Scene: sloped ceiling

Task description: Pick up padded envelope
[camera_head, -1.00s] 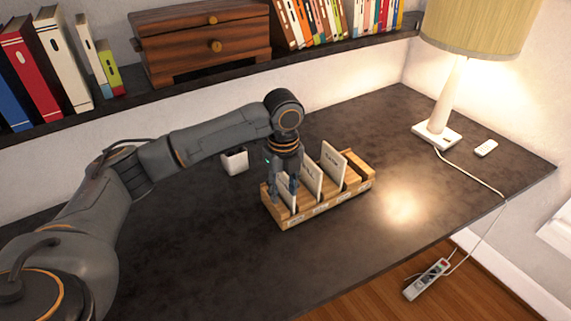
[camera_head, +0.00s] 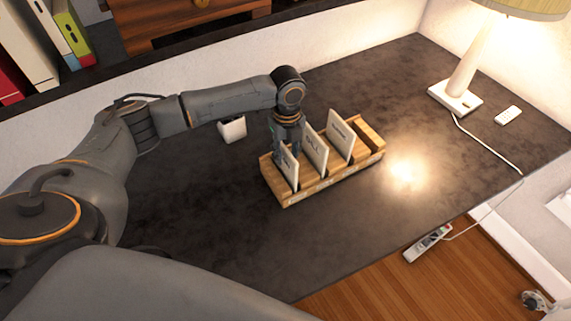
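A wooden rack (camera_head: 322,180) stands on the dark desk with three pale, flat, labelled pieces upright in its slots: a left one (camera_head: 290,171), a middle one (camera_head: 315,150) and a right one (camera_head: 340,142). I cannot tell which of them, if any, is the padded envelope. My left gripper (camera_head: 284,155) points down at the left piece, with its fingers close around the upper part. The fingers are small and partly overlap the piece, so I cannot tell if they grip it. The left piece still sits in its slot. My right gripper does not show.
A small white container (camera_head: 232,130) stands behind the rack at left. A lamp (camera_head: 462,85) and a small white device (camera_head: 508,115) are at the desk's back right. A power strip (camera_head: 427,243) lies beyond the front edge. The desk (camera_head: 215,210) is clear before the rack.

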